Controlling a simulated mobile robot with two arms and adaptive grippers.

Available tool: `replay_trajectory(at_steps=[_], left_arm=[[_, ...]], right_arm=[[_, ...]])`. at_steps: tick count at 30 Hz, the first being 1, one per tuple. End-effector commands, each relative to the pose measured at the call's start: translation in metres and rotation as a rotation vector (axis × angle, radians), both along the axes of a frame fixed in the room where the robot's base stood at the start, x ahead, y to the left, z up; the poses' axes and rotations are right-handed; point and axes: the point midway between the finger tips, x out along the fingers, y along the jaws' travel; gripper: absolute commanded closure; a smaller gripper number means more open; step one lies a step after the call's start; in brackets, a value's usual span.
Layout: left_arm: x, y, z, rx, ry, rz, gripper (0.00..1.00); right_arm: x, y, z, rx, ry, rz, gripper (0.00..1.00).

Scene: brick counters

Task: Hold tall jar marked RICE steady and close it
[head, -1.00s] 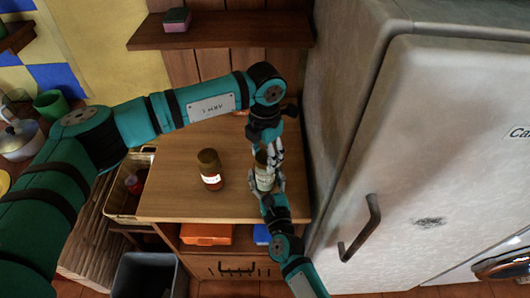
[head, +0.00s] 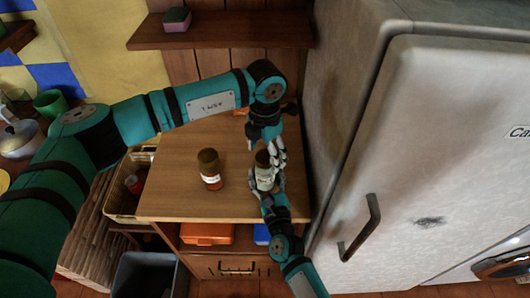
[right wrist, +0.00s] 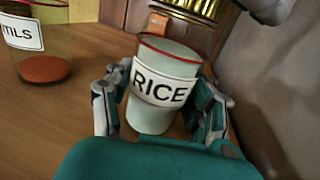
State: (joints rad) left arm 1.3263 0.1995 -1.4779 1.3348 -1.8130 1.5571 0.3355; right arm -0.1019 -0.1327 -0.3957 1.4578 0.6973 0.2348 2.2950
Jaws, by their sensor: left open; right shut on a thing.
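The tall jar marked RICE (head: 264,179) stands upright on the wooden counter; its label (right wrist: 165,88) shows in the right wrist view.
A second jar with a white label (head: 209,170) stands to the left on the counter (head: 170,190), its label partly cut off in the right wrist view (right wrist: 40,45). The fridge (head: 430,150) closes off the right side. A shelf (head: 225,32) hangs above. Counter front-left is clear.

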Motion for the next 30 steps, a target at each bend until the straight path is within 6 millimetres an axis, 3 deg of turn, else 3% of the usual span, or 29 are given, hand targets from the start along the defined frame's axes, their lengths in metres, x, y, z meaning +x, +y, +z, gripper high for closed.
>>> replay_trajectory(at_steps=[16,21,30], left_arm=[[0.001,0.0,0.101,-0.001,-0.004,0.0,0.25],[0.001,0.0,0.114,-0.001,-0.001,0.0,0.25],[0.001,0.0,0.116,-0.001,-0.001,0.0,0.25]], right_arm=[[0.0,0.0,0.0,0.0,-0.001,0.0,1.0],[0.0,0.0,0.0,0.0,-0.001,0.0,1.0],[0.0,0.0,0.001,0.0,-0.001,0.0,1.0]])
